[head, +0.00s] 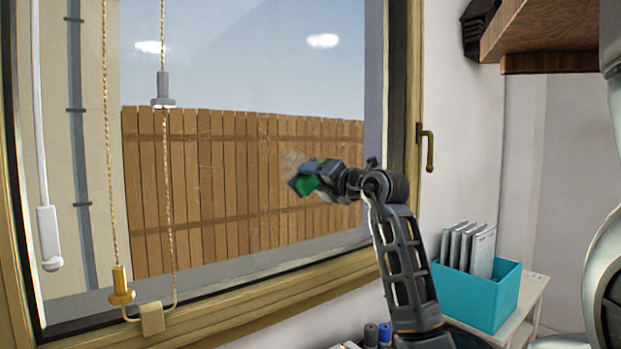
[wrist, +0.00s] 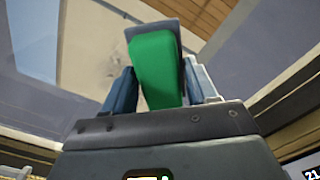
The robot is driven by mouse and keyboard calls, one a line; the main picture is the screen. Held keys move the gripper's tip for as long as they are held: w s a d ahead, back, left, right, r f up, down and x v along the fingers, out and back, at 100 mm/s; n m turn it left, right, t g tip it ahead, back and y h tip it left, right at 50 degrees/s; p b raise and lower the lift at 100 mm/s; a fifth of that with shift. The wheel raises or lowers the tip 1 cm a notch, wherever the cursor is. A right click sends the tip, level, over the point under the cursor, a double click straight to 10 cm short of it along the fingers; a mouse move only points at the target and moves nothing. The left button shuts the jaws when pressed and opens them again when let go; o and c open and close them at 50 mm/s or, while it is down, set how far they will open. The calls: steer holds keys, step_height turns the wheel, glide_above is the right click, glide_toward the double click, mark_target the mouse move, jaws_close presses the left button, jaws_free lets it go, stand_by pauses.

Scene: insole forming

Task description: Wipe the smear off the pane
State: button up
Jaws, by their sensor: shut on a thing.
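The window pane (head: 230,180) fills the left and middle of the head view, with a wooden fence showing through it. A faint whitish smear (head: 292,160) shows on the pane just above and left of my gripper (head: 312,176). My gripper is shut on a green block-like wiper with a dark grey pad (head: 306,183) and holds it in front of the pane near the smear. In the wrist view the green wiper (wrist: 157,70) sits between the two blue fingers, its grey pad facing the pane. I cannot tell whether the pad touches the glass.
Beaded cords (head: 166,210) and a white wand (head: 46,230) hang at the left of the window. A brass handle (head: 427,150) is on the right frame. A teal box (head: 478,295) of folders stands at lower right, below a wooden shelf (head: 545,30).

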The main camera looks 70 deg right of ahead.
mark_target(281, 163)
steer(key=shift+s+d+r+p, duration=0.35)
steer(key=shift+d+p, duration=0.1)
steer(key=shift+d, duration=0.1)
steer(key=shift+s+d+r+p, duration=0.3)
steer(key=shift+s+d+p, duration=0.1)
steer(key=shift+d+p, duration=0.15)
steer(key=shift+s+d+r+p, duration=0.3)
steer(key=shift+s+d+p, duration=0.1)
steer(key=shift+d, duration=0.15)
steer(key=shift+w+a, duration=0.7)
steer(key=shift+a, duration=0.25)
steer(key=shift+w+a, duration=0.65)
steer(key=shift+a, duration=0.25)
steer(key=shift+w+a, duration=0.55)
steer(key=shift+a, duration=0.4)
steer(key=shift+w+a, duration=0.6)
steer(key=shift+a, duration=0.35)
steer(key=shift+w+a, duration=0.55)
steer(key=shift+a, duration=0.4)
steer(key=shift+s+r, duration=0.1)
steer(key=shift+r, duration=0.9)
steer(key=shift+s+d, duration=0.95)
steer(key=shift+d, duration=0.65)
steer(key=shift+s+d, duration=0.95)
steer(key=shift+d, duration=0.65)
steer(key=shift+s+d, duration=0.95)
steer(key=shift+d, duration=0.65)
steer(key=shift+s, duration=0.1)
